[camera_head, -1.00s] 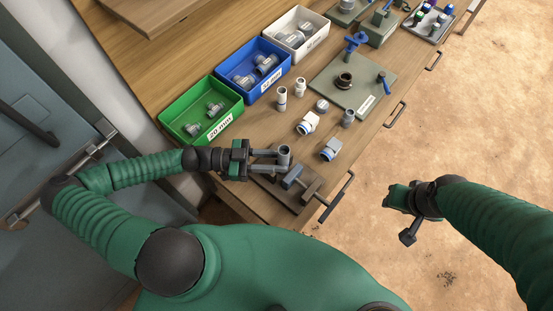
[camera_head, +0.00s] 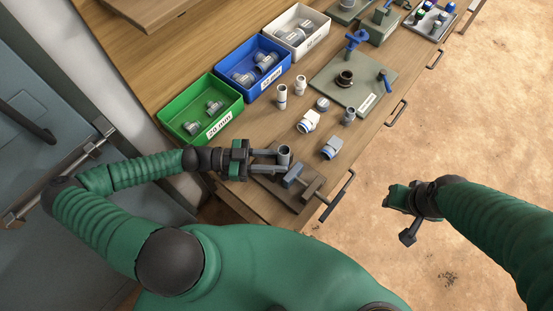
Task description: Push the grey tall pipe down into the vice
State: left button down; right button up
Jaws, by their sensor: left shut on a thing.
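The grey tall pipe (camera_head: 284,154) stands upright at the near end of the bench, its open top facing up. My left gripper (camera_head: 279,160) is shut on it, one finger on each side. The vice (camera_head: 298,180) is a dark base with grey-blue jaw parts, just right of and below the gripper. The pipe's lower end is hidden by the finger and the vice, so I cannot tell how deep it sits. My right gripper (camera_head: 404,214) is over the floor, away from the bench; its fingers are too unclear to judge.
Green (camera_head: 182,128), blue (camera_head: 272,88) and white (camera_head: 318,30) bins with fittings line the bench's back. Several loose fittings stand mid-bench near a grey-green plate (camera_head: 334,75) with a blue-handled valve (camera_head: 356,40). Handles (camera_head: 340,196) stick out along the front edge.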

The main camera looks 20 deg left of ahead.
dwell(0.3)
pick_arm(q)
jog(key=c, duration=1)
grip_release()
jog(key=shift+f, duration=0.1)
jog(key=shift+c, duration=0.2)
jog(key=o, duration=0.3)
jog(key=shift+o, duration=0.2)
notch_tip(320, 180, up, 7)
jog(key=p, duration=0.4)
jog(key=shift+p, duration=0.4)
